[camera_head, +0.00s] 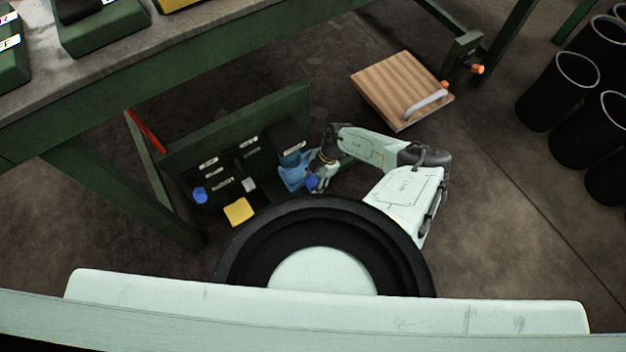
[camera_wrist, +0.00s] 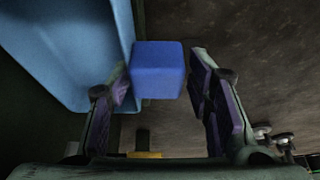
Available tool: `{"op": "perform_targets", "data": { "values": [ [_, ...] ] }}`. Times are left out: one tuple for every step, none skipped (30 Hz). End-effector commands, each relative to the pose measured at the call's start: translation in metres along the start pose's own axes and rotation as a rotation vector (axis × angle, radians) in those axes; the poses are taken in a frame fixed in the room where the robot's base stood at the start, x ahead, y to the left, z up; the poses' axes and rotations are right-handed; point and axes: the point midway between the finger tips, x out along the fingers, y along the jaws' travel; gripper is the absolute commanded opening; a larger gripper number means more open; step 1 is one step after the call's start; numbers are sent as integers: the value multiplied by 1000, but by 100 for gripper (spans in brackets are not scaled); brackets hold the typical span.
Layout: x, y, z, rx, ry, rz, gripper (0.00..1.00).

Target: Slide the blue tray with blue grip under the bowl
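A light blue, open tray-like piece (camera_head: 293,172) juts from the right part of the green labelled cabinet. It fills the left of the wrist view (camera_wrist: 75,50). A darker blue block-shaped grip (camera_wrist: 158,72) shows at its right edge; in the head view the grip (camera_head: 312,183) is small and partly hidden. My gripper (camera_wrist: 160,95) is open, its purple-padded fingers on either side of the grip. The left finger is close to the grip, and a gap shows on the right. I cannot tell if they touch. I cannot clearly make out a separate bowl.
The green cabinet (camera_head: 240,135) also carries another blue grip (camera_head: 199,195) and a yellow piece (camera_head: 239,211). A green workbench (camera_head: 130,75) stands at upper left. A wooden board (camera_head: 395,85) lies beyond my arm. Black cylinders (camera_head: 558,92) stand at right; open floor lies between.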

Motion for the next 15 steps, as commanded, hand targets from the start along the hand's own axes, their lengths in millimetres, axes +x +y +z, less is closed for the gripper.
{"op": "perform_targets", "data": {
  "values": [
    [0,0,0,0,0,1,51],
    [0,0,0,1,0,2,53],
    [0,1,0,1,-1,2,56],
    [0,1,0,1,-1,3,57],
    [0,1,0,1,-1,3,57],
    [0,1,0,1,-1,4,57],
    [0,2,0,1,-1,4,57],
    [0,2,0,1,-1,4,57],
    [0,2,0,1,-1,5,57],
    [-1,2,0,1,-1,5,57],
    [-1,2,0,1,-1,5,57],
    [-1,2,0,1,-1,6,57],
    [-2,2,1,1,-2,6,57],
    [-4,2,1,1,-2,7,57],
    [-8,3,1,0,-3,7,57]
  ]
}}
